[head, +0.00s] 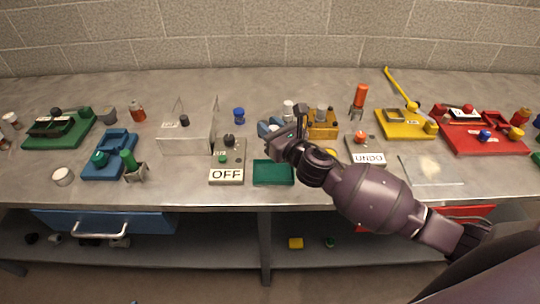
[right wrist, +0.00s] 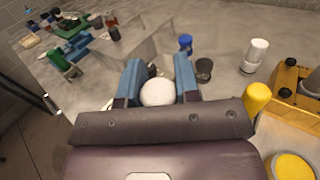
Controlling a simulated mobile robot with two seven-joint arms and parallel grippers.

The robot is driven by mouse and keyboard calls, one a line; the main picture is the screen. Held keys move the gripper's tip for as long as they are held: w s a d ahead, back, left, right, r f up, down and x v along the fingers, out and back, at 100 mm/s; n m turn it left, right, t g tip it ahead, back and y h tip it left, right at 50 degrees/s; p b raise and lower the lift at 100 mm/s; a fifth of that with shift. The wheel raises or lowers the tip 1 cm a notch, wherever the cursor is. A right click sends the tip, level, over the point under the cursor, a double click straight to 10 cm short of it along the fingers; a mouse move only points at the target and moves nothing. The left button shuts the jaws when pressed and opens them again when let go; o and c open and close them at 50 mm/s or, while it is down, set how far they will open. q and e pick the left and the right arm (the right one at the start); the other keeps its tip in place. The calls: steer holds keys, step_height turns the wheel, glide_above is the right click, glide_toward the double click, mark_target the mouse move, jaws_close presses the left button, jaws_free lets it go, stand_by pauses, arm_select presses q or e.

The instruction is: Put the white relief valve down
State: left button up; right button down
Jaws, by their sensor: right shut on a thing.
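My right gripper (head: 270,128) is above the middle of the metal bench, to the right of the OFF box. Its blue fingers are shut on the white relief valve (right wrist: 157,92), whose round white top shows between them in the right wrist view. The frames do not show clearly whether the valve touches the bench. My left gripper is not in view.
A green tray (head: 273,173) lies just in front of the gripper, and the OFF box (head: 226,176) stands to its left. A white-topped cylinder (right wrist: 255,55), a yellow block (head: 323,124) and the UNDO box (head: 368,157) are to its right. Clear panels (head: 188,128) stand left.

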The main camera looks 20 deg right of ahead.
step_height(320, 180, down, 5)
steer(key=shift+f+b, duration=0.15)
steer(key=shift+b, duration=0.5)
step_height(320, 180, down, 4)
steer(key=shift+r+b, duration=0.1)
steer(key=shift+b, duration=0.6)
steer(key=c, duration=0.8)
jaws_free()
steer(key=shift+c, duration=0.2)
